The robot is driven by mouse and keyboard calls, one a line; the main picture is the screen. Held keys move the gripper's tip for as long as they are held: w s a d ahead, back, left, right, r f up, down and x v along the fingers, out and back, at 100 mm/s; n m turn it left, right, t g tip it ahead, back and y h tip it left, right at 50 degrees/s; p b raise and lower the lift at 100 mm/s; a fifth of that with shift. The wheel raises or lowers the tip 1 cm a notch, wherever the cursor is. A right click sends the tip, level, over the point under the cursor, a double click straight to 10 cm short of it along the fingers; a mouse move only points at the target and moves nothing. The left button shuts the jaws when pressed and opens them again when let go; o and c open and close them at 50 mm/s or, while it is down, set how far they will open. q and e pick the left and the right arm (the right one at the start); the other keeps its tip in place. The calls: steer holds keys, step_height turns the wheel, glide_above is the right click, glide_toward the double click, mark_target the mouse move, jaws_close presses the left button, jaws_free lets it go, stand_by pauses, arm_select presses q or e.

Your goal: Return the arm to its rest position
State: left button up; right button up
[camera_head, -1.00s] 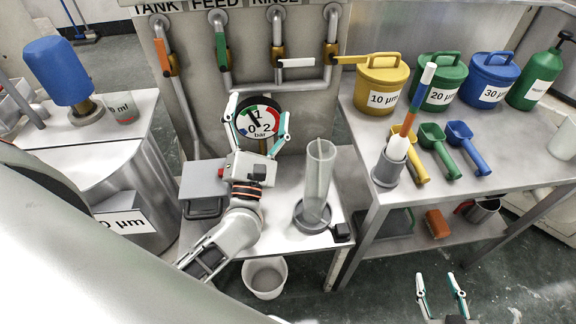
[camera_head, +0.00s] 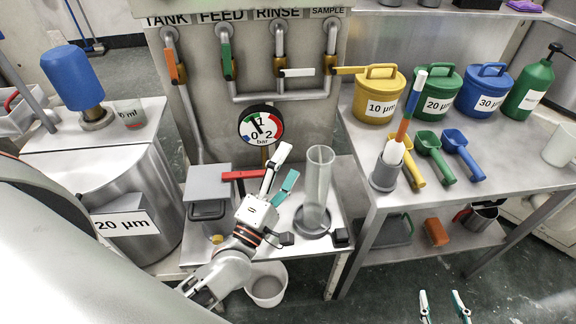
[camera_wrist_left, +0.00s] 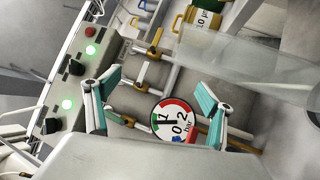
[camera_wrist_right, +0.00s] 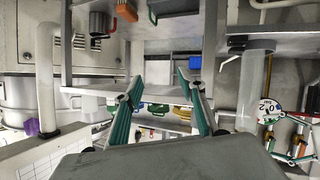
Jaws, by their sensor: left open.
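My left gripper (camera_head: 284,168) is open and empty in the head view. It is above the small metal table, below the round pressure gauge (camera_head: 261,126) and left of the clear cylinder (camera_head: 318,185). In the left wrist view its two teal fingers stand apart, with the gauge (camera_wrist_left: 173,121) seen between them. A red lever (camera_head: 241,175) shows just left of the left fingers; I cannot tell if they touch. My right gripper (camera_head: 442,300) is at the bottom right over the floor, open and empty; the right wrist view also shows its fingers (camera_wrist_right: 160,85) apart.
The cylinder stands close to the right of my left gripper. A grey box (camera_head: 208,180) is on its left and a white bucket (camera_head: 266,285) below. The right table holds yellow (camera_head: 380,97), green (camera_head: 438,97) and blue (camera_head: 486,95) tubs, scoops and a brush in a holder.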

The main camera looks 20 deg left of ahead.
stand_by(0.4)
arm_select(q)
steer(key=d+f+m, duration=0.1)
steer(key=f+m, duration=0.1)
steer(key=s+d+f+m+g+h, duration=0.1)
steer(key=f+m, duration=0.1)
steer(key=s+f+m+g+h, duration=0.1)
steer(key=f+m, duration=0.1)
steer(key=shift+s+d, duration=0.2)
steer(key=shift+d, duration=0.2)
steer(key=s+f+m+g, duration=0.4)
steer(key=s+f+m, duration=0.3)
steer(key=f, duration=0.3)
steer(key=s+a+f+m+g, duration=0.1)
steer(key=s+f+m+g, duration=0.4)
steer(key=f, duration=0.6)
steer(key=s+m, duration=0.2)
steer(key=m, duration=0.1)
steer(key=shift+m+y, duration=0.4)
arm_select(e)
steer(key=s+f+g, duration=0.2)
steer(key=s+f, duration=0.4)
steer(key=f, duration=0.4)
steer(key=shift+s+a+m, duration=0.3)
steer(key=shift+a+m, duration=0.05)
steer(key=shift+m, duration=0.05)
arm_select(q)
steer(key=shift+w, duration=0.1)
arm_select(e)
steer(key=shift+f, duration=0.1)
